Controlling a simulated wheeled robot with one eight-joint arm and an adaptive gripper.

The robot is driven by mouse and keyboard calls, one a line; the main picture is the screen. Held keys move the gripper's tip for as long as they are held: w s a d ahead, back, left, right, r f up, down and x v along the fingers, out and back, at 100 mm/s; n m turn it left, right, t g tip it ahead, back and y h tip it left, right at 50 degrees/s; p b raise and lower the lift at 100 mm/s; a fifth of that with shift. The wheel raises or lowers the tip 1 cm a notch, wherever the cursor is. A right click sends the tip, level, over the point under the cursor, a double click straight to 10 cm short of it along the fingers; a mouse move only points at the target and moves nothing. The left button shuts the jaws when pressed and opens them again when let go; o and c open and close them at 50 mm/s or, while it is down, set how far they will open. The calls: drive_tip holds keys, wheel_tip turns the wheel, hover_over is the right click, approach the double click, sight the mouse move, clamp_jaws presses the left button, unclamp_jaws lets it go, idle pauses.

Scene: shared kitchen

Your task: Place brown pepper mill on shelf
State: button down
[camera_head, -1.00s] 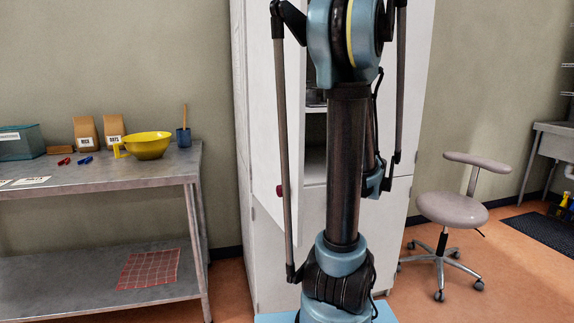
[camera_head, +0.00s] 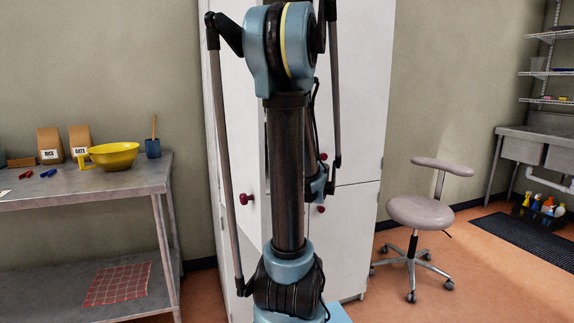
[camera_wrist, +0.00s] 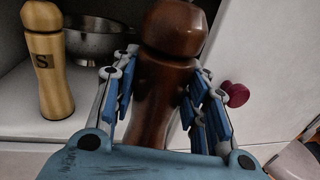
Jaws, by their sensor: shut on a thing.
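In the wrist view my gripper (camera_wrist: 163,78) is shut on the brown pepper mill (camera_wrist: 176,28), a dark glossy wooden mill with a rounded top. The mill stands nearly upright in the picture between the blue fingers, and its lower part is hidden by my gripper. Behind it is a white shelf (camera_wrist: 85,118) inside a cupboard. A light wooden mill marked S (camera_wrist: 45,65) and a metal colander (camera_wrist: 95,38) stand on this shelf, left of the brown mill. Whether the brown mill touches the shelf I cannot tell. In the head view my arm hides the gripper and mill.
The white cupboard (camera_head: 358,110) has dark red knobs; one knob (camera_wrist: 236,94) shows close to the right of my gripper. A metal table (camera_head: 90,190) with a yellow bowl (camera_head: 114,157) stands left. A wheeled stool (camera_head: 421,211) stands right, with open floor around it.

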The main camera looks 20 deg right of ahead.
drive_tip(key=w+d+f, duration=0.1)
drive_tip(key=w+d, duration=0.1)
drive_tip(key=w, duration=1.3)
drive_tip(key=w+d+f, duration=0.2)
drive_tip(key=w+d, duration=0.1)
drive_tip(key=w, duration=1.3)
drive_tip(key=shift+f, duration=0.25)
drive_tip(key=c, duration=0.9)
unclamp_jaws()
drive_tip(key=shift+c, duration=0.2)
drive_tip(key=s+a, duration=0.2)
drive_tip(key=s, duration=1)
